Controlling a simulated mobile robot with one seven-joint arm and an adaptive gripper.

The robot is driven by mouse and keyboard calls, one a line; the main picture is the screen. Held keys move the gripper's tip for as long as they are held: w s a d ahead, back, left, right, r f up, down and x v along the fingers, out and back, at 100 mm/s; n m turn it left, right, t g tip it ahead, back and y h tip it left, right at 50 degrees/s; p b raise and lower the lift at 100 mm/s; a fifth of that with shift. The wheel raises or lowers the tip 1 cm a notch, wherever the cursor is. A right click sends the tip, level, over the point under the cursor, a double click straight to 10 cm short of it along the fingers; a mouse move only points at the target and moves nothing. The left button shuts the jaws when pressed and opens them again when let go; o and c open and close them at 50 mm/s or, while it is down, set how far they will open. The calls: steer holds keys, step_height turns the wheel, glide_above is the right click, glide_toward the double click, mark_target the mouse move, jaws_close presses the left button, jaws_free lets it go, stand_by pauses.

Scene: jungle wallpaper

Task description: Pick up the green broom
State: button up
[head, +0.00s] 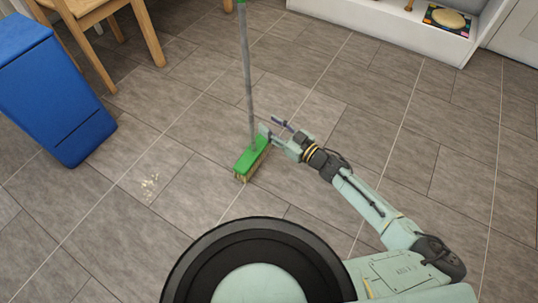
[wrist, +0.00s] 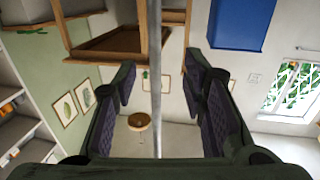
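The green broom (head: 248,90) stands upright on the tiled floor, with a grey pole and a green head with pale bristles resting on the floor. Its pole runs past the top edge of the head view. My gripper (head: 273,128) is low, just right of the pole and close above the broom head. In the wrist view the pole (wrist: 156,50) runs vertically between the dark finger pads of my gripper (wrist: 159,82). The fingers are spread with a gap on both sides of the pole, so nothing is gripped.
A blue bin (head: 50,90) stands at the left. Wooden furniture legs (head: 150,32) are at the upper left. A white shelf unit (head: 400,25) lines the back right. Pale crumbs (head: 150,186) lie on the floor left of the broom. Floor on the right is clear.

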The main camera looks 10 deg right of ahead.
mark_target(252, 111)
steer(key=x, duration=0.5)
steer(key=shift+w+f+b, duration=0.1)
steer(key=shift+w+b, duration=0.15)
steer(key=shift+b, duration=0.05)
steer(key=b+x, duration=0.1)
steer(key=x, duration=0.4)
steer(key=shift+w+d+f, duration=0.1)
steer(key=shift+w+f, duration=0.1)
jaws_close()
steer(key=shift+r, duration=0.1)
stand_by(0.5)
